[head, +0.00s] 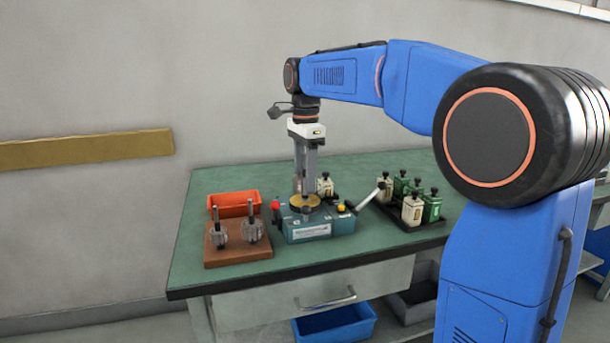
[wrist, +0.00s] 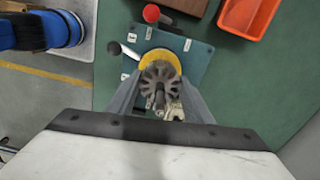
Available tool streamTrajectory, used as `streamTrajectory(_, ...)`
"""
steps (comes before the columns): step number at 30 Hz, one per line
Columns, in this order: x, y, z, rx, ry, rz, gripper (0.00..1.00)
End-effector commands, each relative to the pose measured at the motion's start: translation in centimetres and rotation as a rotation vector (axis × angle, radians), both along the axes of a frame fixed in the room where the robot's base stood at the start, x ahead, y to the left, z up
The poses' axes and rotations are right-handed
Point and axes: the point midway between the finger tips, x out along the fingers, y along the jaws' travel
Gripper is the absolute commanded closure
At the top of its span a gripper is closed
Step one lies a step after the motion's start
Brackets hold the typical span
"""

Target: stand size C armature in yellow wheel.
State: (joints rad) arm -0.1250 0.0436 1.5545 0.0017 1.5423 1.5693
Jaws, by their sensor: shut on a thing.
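My gripper (head: 304,185) points straight down over the teal winding machine (head: 320,226). It is shut on a grey slotted armature (wrist: 160,78), seen end-on between the fingers in the wrist view. The yellow wheel (head: 297,202) lies flat on top of the machine; in the wrist view the wheel (wrist: 157,54) shows as a rim behind the armature, which covers much of it. The armature is over or at the wheel; I cannot tell whether it touches or is seated. Its size mark is not readable.
Two other armatures (head: 253,231) stand in a brown wooden block (head: 239,252) at the left. An orange bin (head: 262,206) is behind it. A black tray (head: 388,212) with several cream and green containers is at the right. The machine's lever (head: 371,195) sticks up right of the wheel.

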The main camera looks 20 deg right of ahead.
Motion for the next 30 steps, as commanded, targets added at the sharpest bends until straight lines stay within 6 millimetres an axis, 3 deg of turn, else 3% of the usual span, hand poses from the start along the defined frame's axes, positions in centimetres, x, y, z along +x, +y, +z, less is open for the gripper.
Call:
streamTrajectory(22,-0.02,-0.01,-0.66,0.0,-0.001,0.0,0.89)
streamTrajectory(23,-0.02,-0.01,-0.66,0.0,-0.001,0.0,0.51)
streamTrajectory(25,-0.02,-0.01,-0.66,0.0,-0.001,0.0,0.35)
streamTrajectory(30,-0.02,0.0,-0.68,0.0,-0.001,0.0,0.32)
